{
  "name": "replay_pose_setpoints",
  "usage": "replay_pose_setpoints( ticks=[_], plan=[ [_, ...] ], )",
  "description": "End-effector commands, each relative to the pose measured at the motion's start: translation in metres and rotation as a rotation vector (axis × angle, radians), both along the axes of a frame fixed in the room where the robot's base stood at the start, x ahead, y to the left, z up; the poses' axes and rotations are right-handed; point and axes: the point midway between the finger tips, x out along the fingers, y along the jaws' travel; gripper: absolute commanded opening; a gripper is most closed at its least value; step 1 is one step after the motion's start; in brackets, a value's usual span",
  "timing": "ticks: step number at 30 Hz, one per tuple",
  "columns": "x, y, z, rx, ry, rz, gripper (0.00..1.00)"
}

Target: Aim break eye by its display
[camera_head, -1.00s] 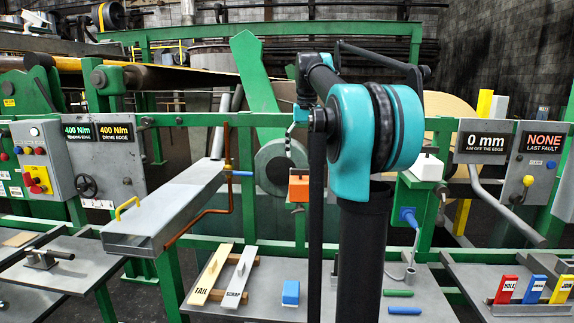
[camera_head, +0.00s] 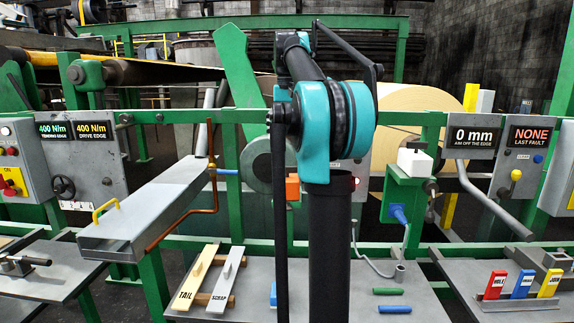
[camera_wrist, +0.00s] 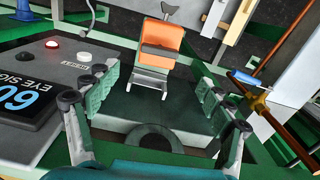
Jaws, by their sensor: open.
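The break eye, an orange block on a grey bracket (camera_wrist: 163,42), stands ahead of my gripper (camera_wrist: 155,105) in the wrist view. A small dark handle sticks up from its far end. In the head view, the orange block (camera_head: 292,187) shows partly behind my arm. My gripper is open and empty, its two fingers apart on either side of the wrist view, with the eye beyond and between them. The eye's display (camera_wrist: 22,98), a dark panel with large blue digits, is at the left; its edge cuts off the reading. In the head view my gripper is hidden behind my arm.
A copper pipe with a brass valve (camera_wrist: 258,102) is close on the right. In the head view, a grey trough (camera_head: 150,215) lies left of the eye and a white box (camera_head: 414,163) right.

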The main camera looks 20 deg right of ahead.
Motion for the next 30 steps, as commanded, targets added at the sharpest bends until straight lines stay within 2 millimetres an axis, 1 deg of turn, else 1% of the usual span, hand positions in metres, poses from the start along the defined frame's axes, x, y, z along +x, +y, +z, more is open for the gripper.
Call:
replay_pose_setpoints(
  ticks=[1,9,12,15,18,21,29,30],
  plan=[
    [0.000,0.000,-0.010,0.000,0.000,0.000,0.81],
    [0.000,0.000,-0.062,0.000,0.000,0.000,0.81],
    [0.000,0.000,-0.078,0.000,0.000,0.000,0.81],
    [0.000,0.000,-0.091,0.000,0.000,0.000,0.81],
    [0.000,0.000,-0.099,0.000,0.000,0.000,0.81],
    [0.000,0.000,-0.103,0.000,0.000,0.000,0.81],
    [0.000,0.000,-0.104,0.000,0.000,0.000,0.81],
    [0.000,0.000,-0.104,0.000,0.000,0.000,0.79]
  ],
)
